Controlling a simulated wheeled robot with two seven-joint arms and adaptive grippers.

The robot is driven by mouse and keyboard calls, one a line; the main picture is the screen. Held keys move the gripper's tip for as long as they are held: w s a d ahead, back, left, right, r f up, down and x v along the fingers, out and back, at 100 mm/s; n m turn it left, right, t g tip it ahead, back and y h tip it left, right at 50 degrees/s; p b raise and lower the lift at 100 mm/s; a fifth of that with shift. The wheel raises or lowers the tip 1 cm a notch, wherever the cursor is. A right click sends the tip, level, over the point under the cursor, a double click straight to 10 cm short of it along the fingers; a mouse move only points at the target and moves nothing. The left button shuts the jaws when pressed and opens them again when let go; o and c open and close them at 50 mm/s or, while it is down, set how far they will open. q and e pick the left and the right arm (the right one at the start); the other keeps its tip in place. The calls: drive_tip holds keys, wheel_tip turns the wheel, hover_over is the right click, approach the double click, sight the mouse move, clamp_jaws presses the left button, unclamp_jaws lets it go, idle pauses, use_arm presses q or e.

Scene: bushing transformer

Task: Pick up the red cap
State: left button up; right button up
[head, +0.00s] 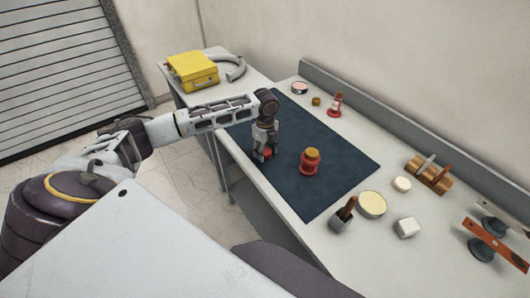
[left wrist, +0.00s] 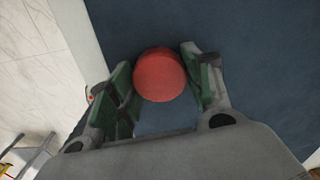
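The red cap (head: 267,152) is low over the dark blue mat, near the mat's left edge. My left gripper (head: 264,150) points down over it, with its fingers on either side of the cap. In the left wrist view, the round red cap (left wrist: 160,75) lies between the two green-padded fingertips (left wrist: 158,72). The fingers are spread about as wide as the cap. I cannot tell whether they press on it or whether it rests on the mat. My right gripper is not in view.
The dark mat (head: 335,180) lies on a long workbench. A red jar with a yellow top (head: 311,162) stands to the gripper's right. A yellow case (head: 193,71) sits on the far table. Small parts, a round tin (head: 372,204) and a wooden rack (head: 428,174) stand at the right.

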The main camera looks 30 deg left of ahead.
sight(265, 151)
use_arm(q)
drive_tip(key=shift+c, duration=0.8)
wheel_tip(265, 151, up, 10)
drive_tip(key=shift+b, duration=0.4)
drive_tip(key=shift+r, duration=0.1)
